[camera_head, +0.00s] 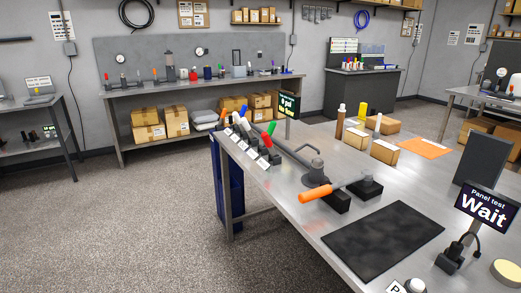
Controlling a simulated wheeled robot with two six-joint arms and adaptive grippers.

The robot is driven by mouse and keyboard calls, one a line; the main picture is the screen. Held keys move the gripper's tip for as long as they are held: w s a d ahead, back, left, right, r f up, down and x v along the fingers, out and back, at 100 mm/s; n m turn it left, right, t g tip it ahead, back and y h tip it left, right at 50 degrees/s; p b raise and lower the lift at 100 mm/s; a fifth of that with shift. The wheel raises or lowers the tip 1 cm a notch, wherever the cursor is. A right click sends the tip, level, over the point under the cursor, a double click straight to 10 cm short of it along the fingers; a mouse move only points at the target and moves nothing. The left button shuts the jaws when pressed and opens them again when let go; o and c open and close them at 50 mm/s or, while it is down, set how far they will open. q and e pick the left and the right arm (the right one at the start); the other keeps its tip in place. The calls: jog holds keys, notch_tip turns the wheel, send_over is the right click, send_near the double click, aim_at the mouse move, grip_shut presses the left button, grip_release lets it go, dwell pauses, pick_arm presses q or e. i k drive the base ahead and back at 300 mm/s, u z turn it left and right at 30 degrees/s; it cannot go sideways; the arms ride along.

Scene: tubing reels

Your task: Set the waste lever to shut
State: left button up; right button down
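A row of small levers stands at the far left end of the near steel table (300,235). Neither of my grippers is in view.
A small dark sign (291,106) with green text stands behind the levers. A screen reading "Panel test Wait" (487,208) stands at the right. A black mat (383,242), cardboard boxes (385,151) and a dark upright panel (482,158) occupy the table.

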aim_at(268, 142)
jog(key=u, duration=0.5)
jog(key=k, duration=0.6)
jog(key=u, duration=0.6)
jog(key=i, duration=0.8)
jog(key=z, duration=0.55)
jog(key=i, duration=0.85)
jog(key=z, duration=0.8)
